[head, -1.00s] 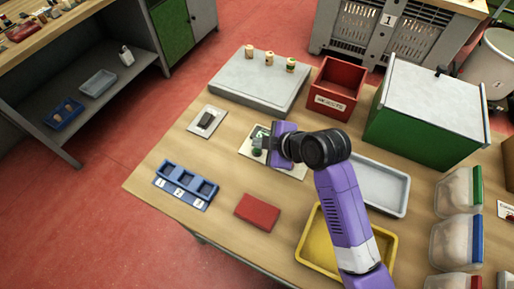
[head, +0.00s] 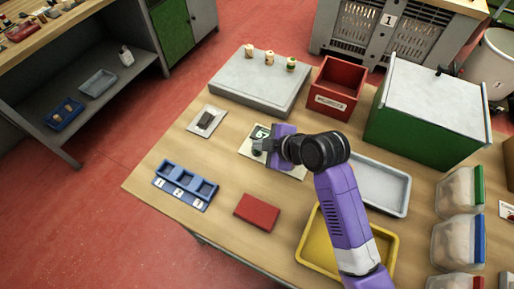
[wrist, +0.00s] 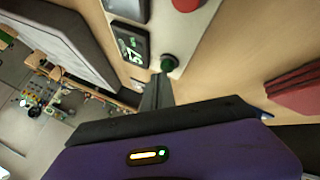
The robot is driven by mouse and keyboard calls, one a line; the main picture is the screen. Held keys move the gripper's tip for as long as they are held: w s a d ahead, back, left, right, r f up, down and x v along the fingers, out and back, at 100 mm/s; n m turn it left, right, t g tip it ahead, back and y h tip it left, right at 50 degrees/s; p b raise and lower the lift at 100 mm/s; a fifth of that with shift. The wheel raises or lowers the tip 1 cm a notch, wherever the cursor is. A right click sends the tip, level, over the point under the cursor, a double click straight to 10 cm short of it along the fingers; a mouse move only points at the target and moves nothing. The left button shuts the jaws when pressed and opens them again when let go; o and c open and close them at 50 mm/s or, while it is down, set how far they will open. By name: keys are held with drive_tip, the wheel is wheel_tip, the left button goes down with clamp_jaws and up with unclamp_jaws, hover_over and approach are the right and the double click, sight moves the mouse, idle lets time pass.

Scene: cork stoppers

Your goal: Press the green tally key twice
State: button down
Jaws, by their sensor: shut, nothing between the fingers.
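The tally panel is a pale plate (head: 294,171) on the wooden table, with a small lit display (head: 262,132); the display also shows in the wrist view (wrist: 130,43), its digits hard to read. The green tally key (wrist: 169,62) is a round dark-green button beside the display. A red button (wrist: 187,4) is on the same plate at the top edge of the wrist view. My gripper (head: 258,147) is shut and empty over the panel, and its fingers hide most of the key in the head view. The fingertips (wrist: 158,80) are right by the key; I cannot tell whether they touch it.
A grey slab (head: 245,89) with several stoppers is behind the panel, near a red bin (head: 325,107). A dark switch on a plate (head: 205,121), a blue numbered tray (head: 169,184) and a red block (head: 257,211) lie left and in front. Grey and yellow trays (head: 302,254) are right.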

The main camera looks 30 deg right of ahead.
drive_tip(key=shift+f, duration=0.35)
drive_tip(key=shift+r, duration=0.1)
idle(0.4)
drive_tip(key=shift+r+p, duration=0.75)
drive_tip(key=shift+r, duration=0.05)
drive_tip(key=shift+r, duration=0.1)
wheel_tip(320, 180, up, 5)
drive_tip(key=p, duration=0.4)
idle(2.4)
